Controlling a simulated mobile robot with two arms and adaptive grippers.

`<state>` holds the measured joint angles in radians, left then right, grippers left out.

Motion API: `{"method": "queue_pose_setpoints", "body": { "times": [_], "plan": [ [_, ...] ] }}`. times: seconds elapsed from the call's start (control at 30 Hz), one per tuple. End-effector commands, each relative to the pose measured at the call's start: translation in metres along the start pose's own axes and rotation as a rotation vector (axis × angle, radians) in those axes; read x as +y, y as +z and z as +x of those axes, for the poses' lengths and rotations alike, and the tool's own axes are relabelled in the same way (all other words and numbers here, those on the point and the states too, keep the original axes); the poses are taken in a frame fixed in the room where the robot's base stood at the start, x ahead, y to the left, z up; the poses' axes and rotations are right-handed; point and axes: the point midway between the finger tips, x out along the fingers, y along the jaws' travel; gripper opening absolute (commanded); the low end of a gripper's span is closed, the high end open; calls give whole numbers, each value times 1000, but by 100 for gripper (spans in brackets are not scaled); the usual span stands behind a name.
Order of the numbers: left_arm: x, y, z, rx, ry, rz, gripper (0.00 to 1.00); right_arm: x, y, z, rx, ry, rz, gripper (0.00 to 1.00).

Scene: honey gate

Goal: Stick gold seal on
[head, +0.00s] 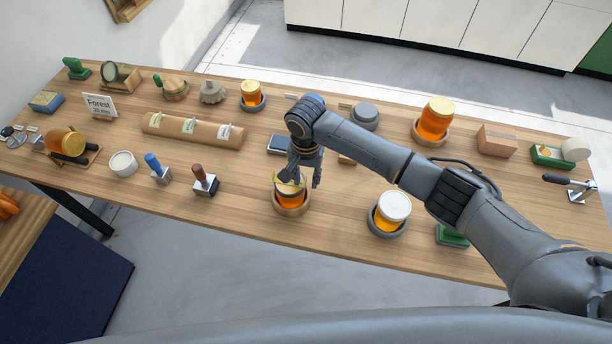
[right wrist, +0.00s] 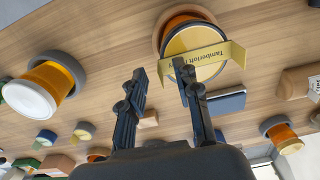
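A honey jar (head: 290,201) stands in a wooden ring holder (head: 278,208) at the table's front middle. The gold seal (head: 287,187), a strip with dark lettering, lies across the jar's lid, and it also shows in the right wrist view (right wrist: 207,63). My right gripper (head: 300,180) is just above the jar, fingers apart. My left gripper is not in view.
A white-lidded jar (head: 394,207) stands in a grey ring to the right. Another honey jar (head: 435,118) is behind my right arm. Two stamps (head: 205,181) (head: 158,169) stand to the left. Bare wood lies left of the jar.

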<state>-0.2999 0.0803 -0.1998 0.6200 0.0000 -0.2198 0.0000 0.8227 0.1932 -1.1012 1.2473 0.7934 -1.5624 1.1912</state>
Motion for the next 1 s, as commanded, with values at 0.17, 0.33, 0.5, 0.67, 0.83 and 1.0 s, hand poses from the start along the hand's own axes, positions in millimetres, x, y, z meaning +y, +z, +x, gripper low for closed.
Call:
{"method": "queue_pose_setpoints", "body": {
  "times": [0.17, 0.33, 0.5, 0.67, 0.83, 1.0],
  "plan": [
    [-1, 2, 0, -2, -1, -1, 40, -1, 0, -11, 1, -2, 0, 32],
    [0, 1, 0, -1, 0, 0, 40, -1, -1, -43, 2, -4, -2, 32],
    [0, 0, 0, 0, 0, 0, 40, -1, -1, -80, 2, -3, 0, 32],
    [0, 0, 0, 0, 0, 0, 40, -1, 0, -105, 1, -1, -1, 32],
    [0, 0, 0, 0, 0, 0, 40, 0, 0, -118, 0, 0, 0, 32],
    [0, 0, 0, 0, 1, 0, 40, 0, 0, -120, 0, 0, 0, 32]
  ]
}}
